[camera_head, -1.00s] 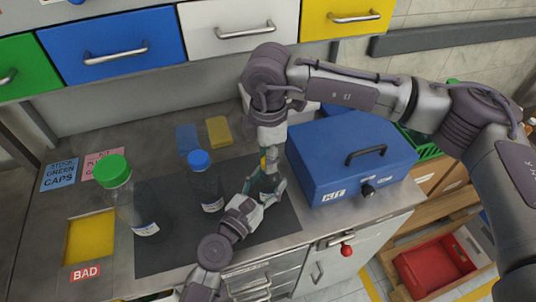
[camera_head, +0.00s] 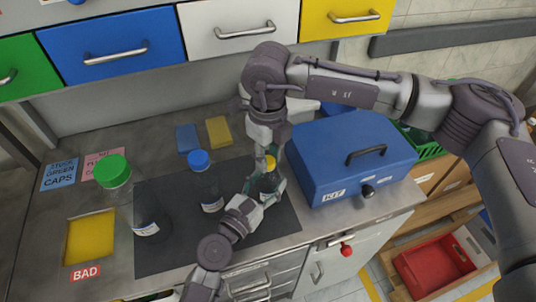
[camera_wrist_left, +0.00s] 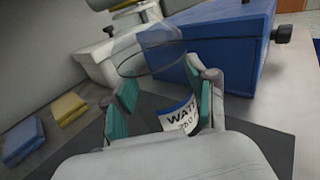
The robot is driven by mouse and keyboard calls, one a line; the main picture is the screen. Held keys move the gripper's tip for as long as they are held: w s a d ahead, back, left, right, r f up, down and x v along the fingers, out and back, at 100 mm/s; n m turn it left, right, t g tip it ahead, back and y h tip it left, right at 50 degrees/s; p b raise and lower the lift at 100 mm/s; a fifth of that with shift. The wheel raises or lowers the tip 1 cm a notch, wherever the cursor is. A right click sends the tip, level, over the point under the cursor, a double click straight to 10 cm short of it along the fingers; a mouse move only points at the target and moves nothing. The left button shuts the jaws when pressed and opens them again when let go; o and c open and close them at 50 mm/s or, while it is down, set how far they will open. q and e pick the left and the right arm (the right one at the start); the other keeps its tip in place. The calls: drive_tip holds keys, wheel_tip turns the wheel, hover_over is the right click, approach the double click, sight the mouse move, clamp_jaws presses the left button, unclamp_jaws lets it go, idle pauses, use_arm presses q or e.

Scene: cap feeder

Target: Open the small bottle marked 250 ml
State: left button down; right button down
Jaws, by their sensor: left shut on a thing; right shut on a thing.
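The small clear bottle with a yellow cap (camera_head: 270,161) stands on the dark mat in front of the blue box. Its label (camera_wrist_left: 180,117) reads "WAT" and "250" in the left wrist view. My left gripper (camera_head: 267,187) is shut around the bottle's body, its green pads (camera_wrist_left: 117,119) on both sides of it. My right gripper (camera_head: 266,155) comes from above and is shut on the yellow cap. Whether the cap is apart from the bottle's neck cannot be told; the fingers and the clear walls obscure it.
A blue-capped bottle (camera_head: 208,187) and a larger green-capped bottle (camera_head: 116,177) stand left of my grippers. The blue box (camera_head: 345,157) is close on the right. Yellow and blue pads (camera_head: 218,131) lie behind; a yellow BAD bin (camera_head: 90,238) is at left.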

drive_tip(key=n, duration=0.7)
drive_tip(key=shift+n, duration=0.4)
drive_tip(key=n, duration=1.4)
drive_tip(key=shift+r+n, duration=0.1)
drive_tip(key=shift+n, duration=0.2)
drive_tip(key=n, duration=0.8)
drive_tip(key=shift+w, duration=0.1)
drive_tip(key=shift+r, duration=0.2)
drive_tip(key=shift+r, duration=0.9)
drive_tip(key=shift+r, duration=0.1)
